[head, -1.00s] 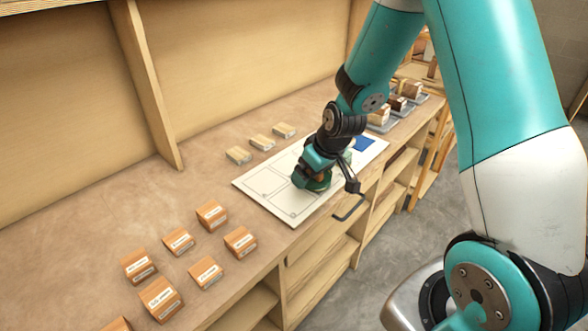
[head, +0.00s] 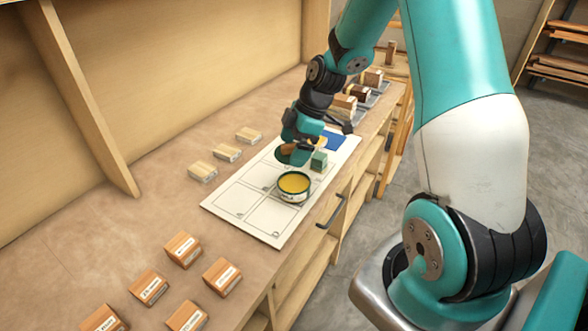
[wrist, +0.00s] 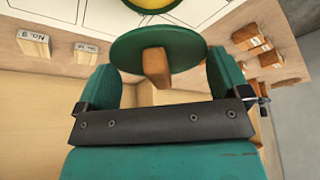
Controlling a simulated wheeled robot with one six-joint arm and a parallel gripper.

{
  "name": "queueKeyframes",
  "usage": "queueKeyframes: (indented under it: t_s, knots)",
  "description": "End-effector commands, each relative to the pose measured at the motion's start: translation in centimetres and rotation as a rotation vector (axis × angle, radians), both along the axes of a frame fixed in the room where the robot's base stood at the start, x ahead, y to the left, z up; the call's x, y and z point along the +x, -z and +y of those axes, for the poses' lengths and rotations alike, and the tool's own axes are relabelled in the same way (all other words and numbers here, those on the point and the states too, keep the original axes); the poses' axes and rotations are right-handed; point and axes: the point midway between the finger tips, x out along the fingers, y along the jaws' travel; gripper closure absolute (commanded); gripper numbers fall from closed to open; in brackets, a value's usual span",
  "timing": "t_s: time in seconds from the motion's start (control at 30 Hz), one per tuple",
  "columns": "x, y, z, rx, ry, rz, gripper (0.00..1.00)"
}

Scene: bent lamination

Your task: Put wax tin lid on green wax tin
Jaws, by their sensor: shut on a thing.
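The green wax tin (head: 293,197) stands open on the white marked board, with yellow wax inside. Its top edge also shows in the wrist view (wrist: 150,4). The wax tin lid (head: 296,158) is a dark green disc with a wooden knob. My gripper (head: 293,147) is shut on the lid and holds it beyond the tin, apart from it. In the wrist view, the lid (wrist: 130,48) is in front of my gripper (wrist: 158,85), its knob between the fingers. The fingers' contact with the knob is not clear.
A small green block (head: 319,161) stands close behind the tin. The white board (head: 262,223) also bears a blue square (head: 334,142). Several labelled wooden blocks (head: 183,250) stand at the near left, with pale blocks (head: 227,153) along the board's left. Trays of blocks stand at the back.

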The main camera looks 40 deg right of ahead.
Motion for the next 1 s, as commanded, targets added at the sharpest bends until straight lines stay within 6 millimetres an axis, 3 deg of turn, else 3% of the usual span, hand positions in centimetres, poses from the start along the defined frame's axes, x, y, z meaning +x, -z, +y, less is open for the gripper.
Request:
queueKeyframes:
  t_s: [0.1, 0.53, 0.9, 0.93, 1.0]
  knots:
    - [-0.1, 2.6, 0.0, 0.002, 0.001, 0.006, 0.29]
    - [-0.1, 7.8, -0.2, 0.001, 0.005, 0.003, 0.29]
    - [0.0, 8.6, -0.2, -0.001, 0.005, -0.001, 0.29]
    - [0.0, 8.5, -0.2, -0.001, 0.005, -0.001, 0.00]
    - [0.0, 8.5, -0.2, -0.001, 0.005, -0.001, 0.00]
